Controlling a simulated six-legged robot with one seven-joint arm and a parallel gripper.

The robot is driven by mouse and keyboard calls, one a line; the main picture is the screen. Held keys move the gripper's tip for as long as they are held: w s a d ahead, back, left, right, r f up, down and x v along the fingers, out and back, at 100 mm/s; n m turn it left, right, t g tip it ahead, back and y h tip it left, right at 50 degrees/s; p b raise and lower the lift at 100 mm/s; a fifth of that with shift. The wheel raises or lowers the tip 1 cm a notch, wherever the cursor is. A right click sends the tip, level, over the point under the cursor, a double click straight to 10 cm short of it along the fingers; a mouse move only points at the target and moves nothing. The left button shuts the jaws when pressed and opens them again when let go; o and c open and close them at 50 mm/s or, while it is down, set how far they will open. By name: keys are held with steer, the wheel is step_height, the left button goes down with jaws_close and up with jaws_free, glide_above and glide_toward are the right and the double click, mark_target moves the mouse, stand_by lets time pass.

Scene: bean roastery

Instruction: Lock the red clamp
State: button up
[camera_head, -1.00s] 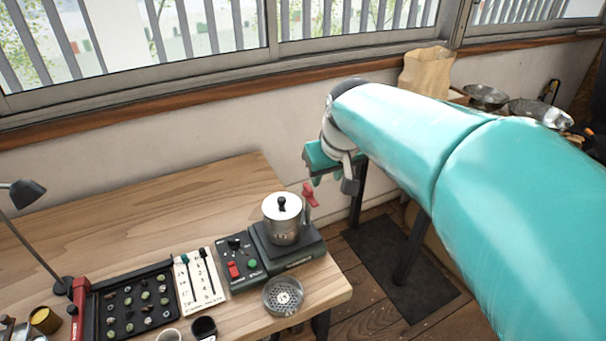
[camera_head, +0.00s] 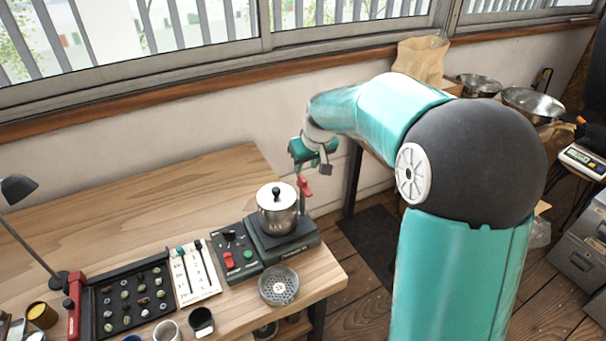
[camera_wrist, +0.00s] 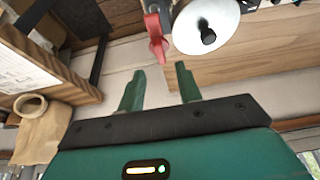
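The red clamp (camera_head: 304,186) stands at the right rear of the small machine, beside the steel pot. In the wrist view the red clamp (camera_wrist: 156,34) is at the top, just beyond my fingertips and between their lines. The steel pot (camera_head: 277,213) with its black-knobbed lid sits on the dark machine base (camera_head: 283,243); its lid (camera_wrist: 206,22) also shows in the wrist view, right of the clamp. My gripper (camera_wrist: 160,80) is open and empty, its two green fingers apart. In the head view my gripper (camera_head: 313,160) is just above the clamp. I cannot tell whether the clamp is locked.
A control box (camera_head: 237,256) with a red switch stands left of the pot. A perforated round dish (camera_head: 278,285) sits in front. A tray of beans (camera_head: 130,300) and a slider panel (camera_head: 194,272) lie further left. The rear of the wooden table (camera_head: 170,200) is clear.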

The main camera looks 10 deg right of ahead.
mark_target(302, 177)
steer(key=x, duration=0.5)
steer(key=shift+w+f, duration=0.1)
steer(key=shift+f, duration=0.3)
